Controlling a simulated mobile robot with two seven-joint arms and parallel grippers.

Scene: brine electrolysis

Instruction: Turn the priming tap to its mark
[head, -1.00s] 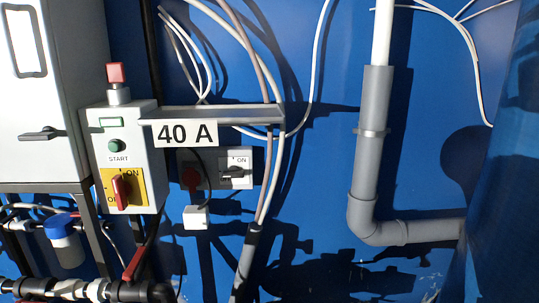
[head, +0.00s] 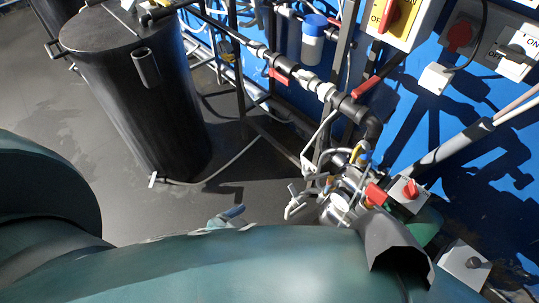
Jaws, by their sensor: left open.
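Several red tap handles show, and I cannot tell which is the priming tap. One red lever (head: 279,75) sits on the pipe run at the upper middle. A longer red lever (head: 378,77) is at the right end of that run. A red handle (head: 375,194) is among the metal fittings (head: 340,205) lower down. No mark can be made out. My left arm covers the bottom of the view. My right gripper is not in view.
A black tank (head: 130,95) stands at the left on the grey floor (head: 90,150). A box with a red knob (head: 411,190) is beside the fittings. Hoses and frame bars crowd the middle. A switch box (head: 408,20) is on the blue wall.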

